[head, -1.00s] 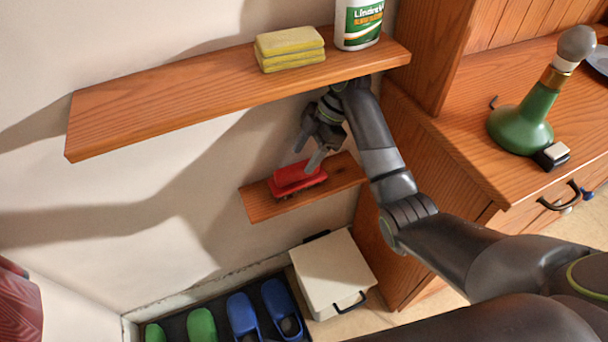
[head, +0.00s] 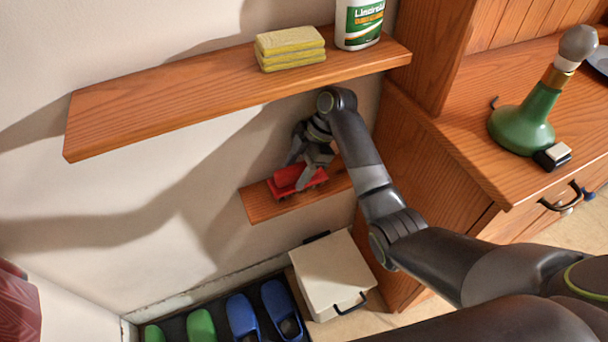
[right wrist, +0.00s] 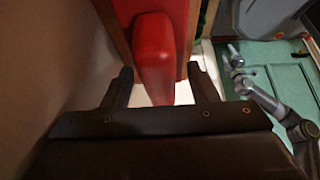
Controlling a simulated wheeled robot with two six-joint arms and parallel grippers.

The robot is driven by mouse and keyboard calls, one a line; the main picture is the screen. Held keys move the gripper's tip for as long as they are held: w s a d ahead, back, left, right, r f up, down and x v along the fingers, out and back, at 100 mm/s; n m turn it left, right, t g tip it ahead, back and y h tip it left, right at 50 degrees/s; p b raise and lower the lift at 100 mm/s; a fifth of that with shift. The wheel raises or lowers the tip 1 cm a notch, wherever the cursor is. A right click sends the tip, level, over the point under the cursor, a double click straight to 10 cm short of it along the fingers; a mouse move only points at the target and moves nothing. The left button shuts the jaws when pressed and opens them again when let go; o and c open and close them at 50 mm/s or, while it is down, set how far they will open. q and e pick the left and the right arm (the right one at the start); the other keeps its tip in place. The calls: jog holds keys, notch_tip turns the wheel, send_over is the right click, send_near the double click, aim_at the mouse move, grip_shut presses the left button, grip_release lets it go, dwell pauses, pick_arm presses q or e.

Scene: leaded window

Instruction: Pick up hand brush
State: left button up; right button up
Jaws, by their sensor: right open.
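The hand brush (head: 292,180) is red and lies on the small lower wooden shelf against the wall. My right gripper (head: 296,174) is at the brush in the head view, its fingers reaching down around the near top of it. In the right wrist view the red handle (right wrist: 154,60) extends between the two dark fingers of my right gripper (right wrist: 160,85), which stand apart with a gap on each side. The gripper is open.
The long upper shelf (head: 150,115) is above the brush, with yellow sponges (head: 290,48) and a white bottle (head: 360,22). The lower shelf (head: 262,208) is short. A white bin (head: 330,270) stands below. A wooden cabinet (head: 430,170) is to the right.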

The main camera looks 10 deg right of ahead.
jog(key=shift+f, duration=0.1)
jog(key=c, duration=1.1)
